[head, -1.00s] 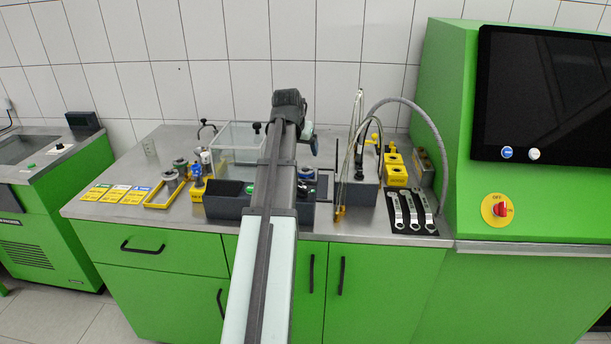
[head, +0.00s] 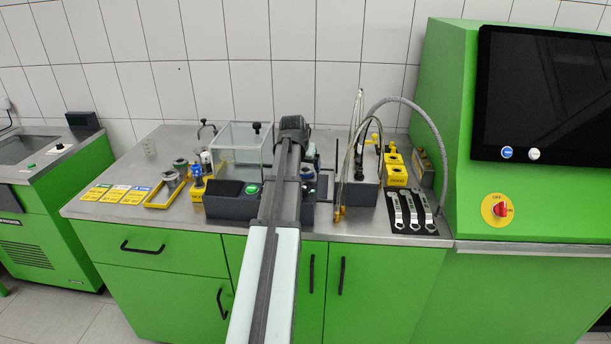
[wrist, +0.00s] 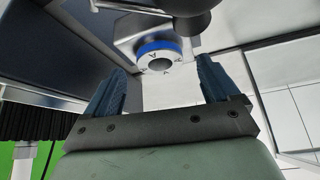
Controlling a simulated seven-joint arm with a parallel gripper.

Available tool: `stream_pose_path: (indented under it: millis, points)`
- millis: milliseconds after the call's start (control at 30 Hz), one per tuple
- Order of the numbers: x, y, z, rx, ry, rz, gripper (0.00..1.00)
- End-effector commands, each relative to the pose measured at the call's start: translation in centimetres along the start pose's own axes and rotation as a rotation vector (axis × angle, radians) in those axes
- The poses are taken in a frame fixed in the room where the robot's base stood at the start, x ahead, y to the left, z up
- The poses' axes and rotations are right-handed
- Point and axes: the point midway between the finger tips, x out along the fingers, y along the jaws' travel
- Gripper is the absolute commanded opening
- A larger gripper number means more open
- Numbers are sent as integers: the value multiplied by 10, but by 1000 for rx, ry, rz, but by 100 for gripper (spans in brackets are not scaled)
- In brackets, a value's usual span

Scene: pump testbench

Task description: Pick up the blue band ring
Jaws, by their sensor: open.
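The blue band ring (wrist: 157,46) shows in the wrist view at upper middle. It is a grey-white ring with a blue band around it and dark letter marks on its face, and it sits against a pale metal block. My gripper (wrist: 160,82) is open and empty, with its two dark blue fingers apart. The ring appears in the gap beyond the fingertips and touches neither finger.
A clear box (head: 240,143) stands left of my arm. A grey pump unit with a green button (head: 252,189) lies in front of it. Hoses and a grey tray (head: 360,193) stand to the right, with wrenches (head: 412,212) on a black mat. A dark rounded part (wrist: 190,20) hangs near the ring.

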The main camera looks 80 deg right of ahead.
Motion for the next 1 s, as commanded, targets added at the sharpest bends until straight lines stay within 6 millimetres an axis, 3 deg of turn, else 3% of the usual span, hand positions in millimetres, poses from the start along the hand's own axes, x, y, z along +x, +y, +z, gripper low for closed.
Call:
stream_pose_path:
  millis: [133,400,1000]
  points:
    - [16,0,-1,0,0,0,88]
    - [18,0,-1,0,1,0,87]
    - [18,0,-1,0,0,0,30]
